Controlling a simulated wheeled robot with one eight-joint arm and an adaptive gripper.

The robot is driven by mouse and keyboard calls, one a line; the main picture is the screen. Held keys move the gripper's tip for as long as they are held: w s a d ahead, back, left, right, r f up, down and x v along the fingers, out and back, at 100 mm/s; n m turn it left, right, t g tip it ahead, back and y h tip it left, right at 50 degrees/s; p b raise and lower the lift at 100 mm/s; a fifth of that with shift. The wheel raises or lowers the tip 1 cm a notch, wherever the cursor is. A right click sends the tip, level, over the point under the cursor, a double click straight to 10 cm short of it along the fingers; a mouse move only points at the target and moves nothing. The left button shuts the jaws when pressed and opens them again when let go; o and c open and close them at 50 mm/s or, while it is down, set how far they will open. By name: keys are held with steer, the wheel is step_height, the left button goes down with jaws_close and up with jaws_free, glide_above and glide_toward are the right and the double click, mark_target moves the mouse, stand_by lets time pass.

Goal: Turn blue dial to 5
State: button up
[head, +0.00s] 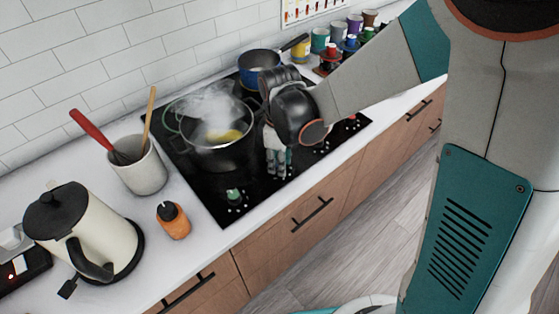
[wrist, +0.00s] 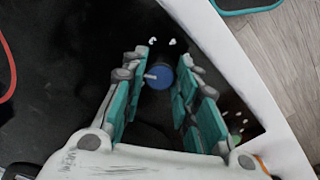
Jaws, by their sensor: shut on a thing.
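The blue dial (wrist: 159,78) shows in the wrist view on the black cooktop, between the teal finger pads of my gripper (wrist: 160,75). My gripper is shut on the dial. A white pointer mark on the dial points to the left in the wrist view. White marks show on the cooktop beyond it, but I cannot read any number. In the head view my gripper (head: 278,163) reaches down to the cooktop's front edge and hides the blue dial. A green dial (head: 234,194) sits to its left, and a red dial (head: 351,117) to its right.
A steaming pot (head: 215,150) stands on the cooktop (head: 183,163) close behind my gripper. A blue pan (head: 259,62) is farther back. A utensil crock (head: 141,170), an orange bottle (head: 172,221) and a kettle (head: 95,232) stand on the counter at left. Jars line the back right.

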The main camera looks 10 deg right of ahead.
steer(key=m, duration=0.4)
steer(key=shift+m, duration=0.3)
steer(key=m, duration=0.3)
steer(key=shift+m, duration=0.4)
steer(key=m, duration=0.7)
steer(key=shift+b, duration=0.4)
steer(key=m, duration=0.6)
steer(key=shift+m, duration=0.3)
steer(key=m, duration=0.6)
steer(key=o, duration=1.1)
